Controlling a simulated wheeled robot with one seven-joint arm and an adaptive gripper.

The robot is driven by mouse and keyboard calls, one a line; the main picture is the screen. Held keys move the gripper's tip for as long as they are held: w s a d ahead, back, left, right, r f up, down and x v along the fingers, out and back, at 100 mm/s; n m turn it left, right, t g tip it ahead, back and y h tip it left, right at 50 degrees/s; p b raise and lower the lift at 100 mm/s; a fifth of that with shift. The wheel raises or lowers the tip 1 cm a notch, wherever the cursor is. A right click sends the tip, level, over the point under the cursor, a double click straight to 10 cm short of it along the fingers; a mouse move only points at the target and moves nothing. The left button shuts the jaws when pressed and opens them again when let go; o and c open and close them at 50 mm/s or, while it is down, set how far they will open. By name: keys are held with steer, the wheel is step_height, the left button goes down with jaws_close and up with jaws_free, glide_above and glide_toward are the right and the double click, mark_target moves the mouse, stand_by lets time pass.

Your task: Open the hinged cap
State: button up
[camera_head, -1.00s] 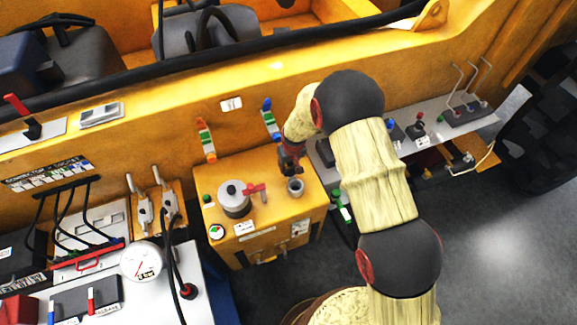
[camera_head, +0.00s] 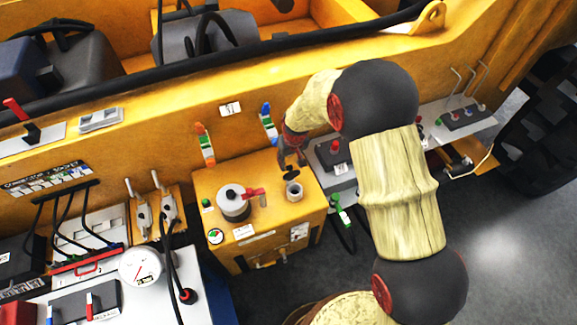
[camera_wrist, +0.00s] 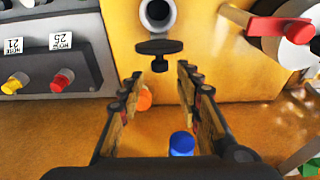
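A yellow box (camera_head: 275,222) stands against the yellow machine side and carries a short grey filler neck (camera_head: 294,191). The neck's round mouth shows uncovered in the wrist view (camera_wrist: 157,13). The black hinged cap (camera_head: 290,173) is off the mouth, on the side toward my gripper. In the wrist view the cap (camera_wrist: 160,46) is a dark disc with a small knob. My gripper (camera_head: 288,160) is above the box, behind the neck. Its fingers (camera_wrist: 159,76) are apart, with the cap's knob just at or beyond the gap between the tips. Contact cannot be told.
A grey pot with a red handle (camera_head: 236,203) stands left of the neck. A grey switch panel (camera_head: 335,160) is close on the right. Open floor (camera_head: 500,235) lies at right.

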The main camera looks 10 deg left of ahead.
steer(key=shift+s+d+r, duration=0.1)
steer(key=shift+s+r, duration=0.05)
steer(key=shift+r, duration=0.5)
steer(key=shift+s+d+r, duration=0.1)
steer(key=shift+r, duration=0.55)
steer(key=shift+c, duration=0.3)
